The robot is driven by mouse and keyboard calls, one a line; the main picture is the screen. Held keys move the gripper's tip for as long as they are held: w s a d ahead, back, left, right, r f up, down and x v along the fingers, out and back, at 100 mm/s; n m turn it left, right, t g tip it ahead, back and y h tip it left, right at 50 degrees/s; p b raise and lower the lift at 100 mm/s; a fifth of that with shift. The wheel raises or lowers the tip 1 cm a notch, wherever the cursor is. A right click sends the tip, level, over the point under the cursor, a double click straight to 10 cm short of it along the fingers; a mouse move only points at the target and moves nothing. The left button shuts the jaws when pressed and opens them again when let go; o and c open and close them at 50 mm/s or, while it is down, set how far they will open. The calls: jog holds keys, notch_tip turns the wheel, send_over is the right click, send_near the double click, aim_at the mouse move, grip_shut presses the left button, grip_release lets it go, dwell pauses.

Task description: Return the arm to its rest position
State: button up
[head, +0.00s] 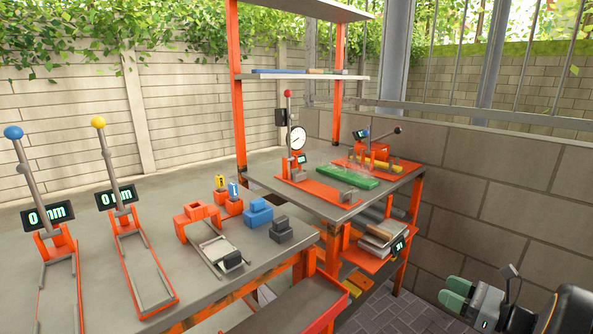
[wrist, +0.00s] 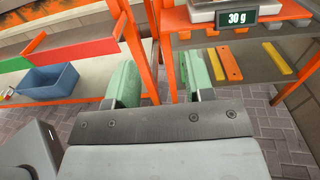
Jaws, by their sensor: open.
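My gripper (head: 455,297) is at the lower right of the head view, with its two green fingertips apart and nothing between them. It is off to the right of the workbench, over the paved floor. In the wrist view my gripper (wrist: 161,84) shows as two green fingers spread wide, with orange rack posts and paving beyond them. Part of my arm is cut off by the right edge of the head view.
A grey workbench (head: 90,215) carries lever tools and small blocks. A shelf rack holds a dial press (head: 295,139) and a green board (head: 347,183). A blue bin (wrist: 48,81) and a scale display reading 30 g (wrist: 237,18) stand on shelves. A block wall (head: 500,190) closes the right.

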jog(key=s+a+r+n+g+h+p, duration=0.1)
jog(key=s+a+r+n+g+p, duration=0.1)
jog(key=a+r+n+g+p, duration=0.5)
jog(key=s+a+r+n+g+h+p, duration=0.25)
jog(key=a+n+p, duration=0.25)
jog(key=a, duration=0.5)
jog(key=s+a+r+n+h+p, duration=0.1)
jog(key=s+r+n+h+p, duration=0.3)
jog(key=r+n+p, duration=0.2)
jog(key=s+a+r+n+h+p, duration=0.2)
jog(key=s+r+n+h+p, duration=0.2)
jog(key=n, duration=0.5)
notch_tip(320, 180, up, 4)
jog(key=shift+a+f+h+p, duration=0.15)
jog(key=shift+h+p, duration=0.2)
jog(key=shift+p, duration=0.9)
